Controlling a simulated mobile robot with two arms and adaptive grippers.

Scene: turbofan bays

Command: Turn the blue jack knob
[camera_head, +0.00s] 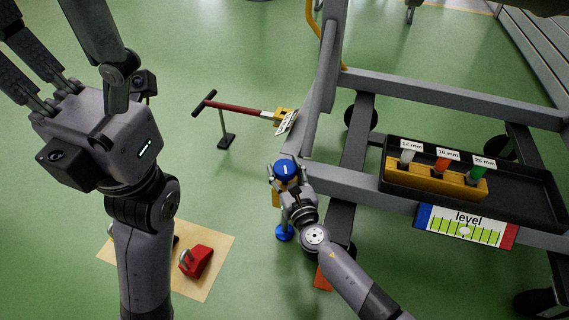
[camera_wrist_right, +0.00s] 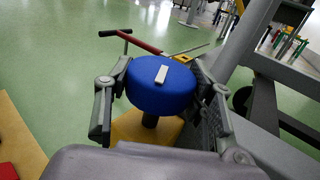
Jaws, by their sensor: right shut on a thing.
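The blue jack knob (camera_head: 286,170) sits on top of a yellow jack at the corner of the grey stand. It has a white mark on its top and also shows large in the right wrist view (camera_wrist_right: 160,88). My right gripper (camera_head: 287,182) is shut on the knob, with one finger on each side of it in the wrist view. The jack's lower part is mostly hidden behind my right arm; a blue foot (camera_head: 284,233) shows on the floor. My left gripper (camera_head: 62,52) is raised at the upper left, open and empty, away from the knob.
A red tow bar (camera_head: 237,107) with a black handle lies behind the knob. A black tray (camera_head: 530,198) holds a yellow block with several labelled tools. A level gauge (camera_head: 465,226) hangs below it. A red object (camera_head: 196,261) lies on a tan mat (camera_head: 215,243). Green floor is open at the back left.

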